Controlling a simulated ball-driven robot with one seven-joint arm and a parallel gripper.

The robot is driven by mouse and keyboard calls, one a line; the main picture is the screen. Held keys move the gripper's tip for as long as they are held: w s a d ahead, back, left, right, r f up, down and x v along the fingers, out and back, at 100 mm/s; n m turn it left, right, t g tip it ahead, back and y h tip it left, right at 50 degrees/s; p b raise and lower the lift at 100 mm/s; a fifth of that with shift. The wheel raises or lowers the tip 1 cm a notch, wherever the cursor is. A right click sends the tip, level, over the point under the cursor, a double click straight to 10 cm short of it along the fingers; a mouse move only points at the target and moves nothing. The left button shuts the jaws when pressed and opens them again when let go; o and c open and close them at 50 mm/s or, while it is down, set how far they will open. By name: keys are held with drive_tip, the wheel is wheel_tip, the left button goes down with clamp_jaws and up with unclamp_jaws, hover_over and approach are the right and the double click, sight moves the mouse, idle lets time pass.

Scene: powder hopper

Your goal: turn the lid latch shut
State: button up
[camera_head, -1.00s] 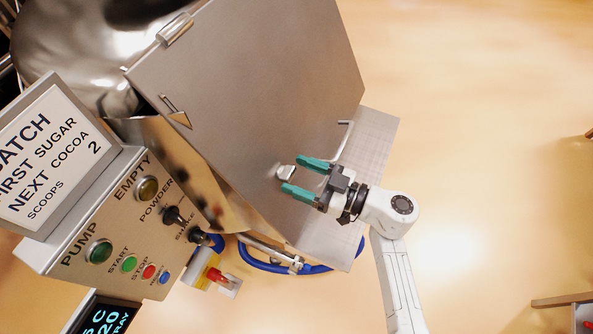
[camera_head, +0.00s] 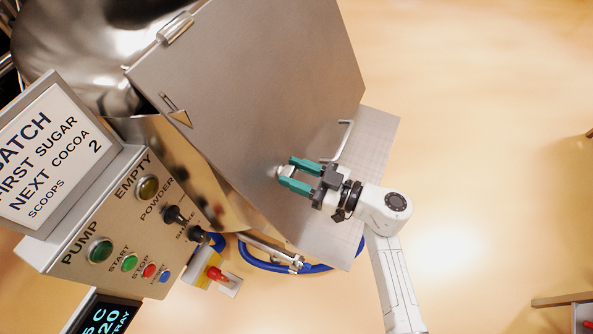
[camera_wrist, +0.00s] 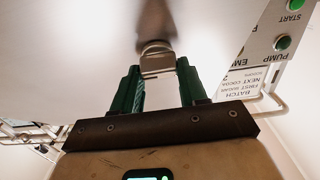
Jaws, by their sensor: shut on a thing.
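The hopper lid (camera_head: 250,85) is a large flat steel plate, tilted in the head view. The lid latch (camera_head: 283,171) is a small light metal piece near the lid's lower edge, partly hidden by my fingers. My gripper (camera_head: 289,172) reaches it from the right, its two teal fingers on either side of the latch and shut on it. In the wrist view the latch (camera_wrist: 157,63) sits between the fingertips of my gripper (camera_wrist: 158,74), with its round base against the pale lid surface.
A bent metal handle (camera_head: 343,140) stands close to my gripper at the lid's edge. A control panel (camera_head: 130,225) with buttons and a batch sign (camera_head: 45,150) is at the left. A blue hose (camera_head: 265,265) runs below. The floor at the right is open.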

drive_tip(key=shift+r+n, duration=0.1)
drive_tip(key=shift+n, duration=0.2)
drive_tip(key=shift+c, duration=0.4)
drive_tip(key=shift+g, duration=0.3)
drive_tip(key=n+g, duration=0.1)
drive_tip(key=n, duration=0.1)
drive_tip(key=n+g, duration=0.1)
drive_tip(key=n, duration=0.2)
drive_tip(key=shift+w+n+g, duration=0.1)
drive_tip(key=shift+n+g, duration=0.2)
drive_tip(key=n+g, duration=0.1)
drive_tip(key=n, duration=0.2)
drive_tip(key=n+g+b, duration=0.1)
drive_tip(key=n+g, duration=0.1)
drive_tip(key=shift+n, duration=0.4)
drive_tip(key=n+h, duration=0.1)
drive_tip(key=n, duration=0.1)
drive_tip(key=n+g+h+b, duration=0.1)
drive_tip(key=n, duration=0.2)
drive_tip(key=shift+a+g, duration=0.1)
drive_tip(key=shift+g, duration=0.2)
drive_tip(key=shift+n+g+h+b, duration=0.5)
drive_tip(key=shift+n+h+b, duration=0.35)
drive_tip(key=shift+n, duration=1.15)
drive_tip(key=o, duration=1.1)
drive_tip(key=shift+c, duration=0.2)
